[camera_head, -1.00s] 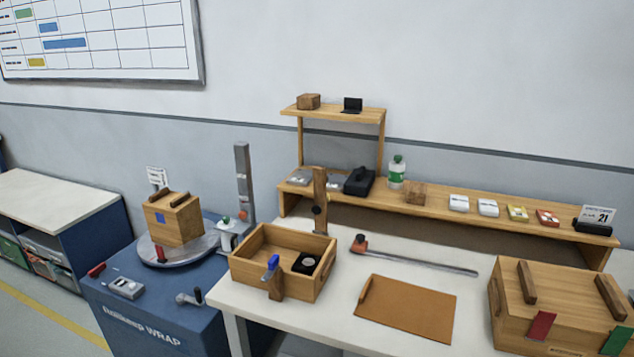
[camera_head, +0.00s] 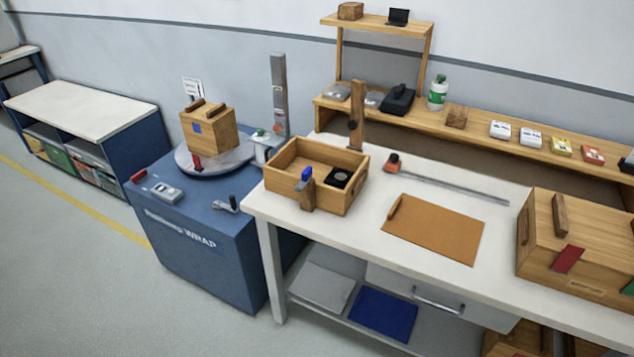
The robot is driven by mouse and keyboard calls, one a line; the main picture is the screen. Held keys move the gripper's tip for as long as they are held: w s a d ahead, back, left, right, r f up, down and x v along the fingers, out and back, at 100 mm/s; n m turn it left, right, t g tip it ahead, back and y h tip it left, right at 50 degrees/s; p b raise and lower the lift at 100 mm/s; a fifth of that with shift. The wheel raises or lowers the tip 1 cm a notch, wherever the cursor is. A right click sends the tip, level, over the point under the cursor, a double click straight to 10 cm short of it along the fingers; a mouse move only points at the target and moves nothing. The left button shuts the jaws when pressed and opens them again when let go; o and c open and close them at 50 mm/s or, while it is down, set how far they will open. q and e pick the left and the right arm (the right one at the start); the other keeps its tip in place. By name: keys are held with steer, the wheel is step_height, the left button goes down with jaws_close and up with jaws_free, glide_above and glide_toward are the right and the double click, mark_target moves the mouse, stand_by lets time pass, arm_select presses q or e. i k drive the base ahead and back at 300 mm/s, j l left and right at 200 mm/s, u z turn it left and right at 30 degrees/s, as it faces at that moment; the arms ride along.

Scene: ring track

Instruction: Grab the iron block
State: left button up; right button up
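No object is plainly identifiable as the iron block. In the head view, a small black block with a round grey top (camera_head: 339,178) sits inside the open wooden tray (camera_head: 290,187), at its right side. A larger black object (camera_head: 398,100) stands on the wooden shelf above the table, with flat grey metallic pieces (camera_head: 337,92) to its left. I cannot tell whether any of these is the iron block. Neither of my grippers is in view.
The white table (camera_head: 360,222) holds a brown board (camera_head: 434,228), a long metal bar tool (camera_head: 450,188) and a wooden box (camera_head: 577,240). A blue wrap machine (camera_head: 205,250) stands left of the table, carrying a wooden box (camera_head: 212,136). Open floor (camera_head: 75,260) lies at the left front.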

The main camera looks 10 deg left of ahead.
mark_target(338, 177)
steer(key=i+j+z, duration=0.2)
steer(key=i, duration=0.2)
steer(key=i+z, duration=0.15)
steer(key=i, duration=0.2)
steer(key=i+j+z, duration=0.2)
steer(key=i+j, duration=0.1)
steer(key=i, duration=0.1)
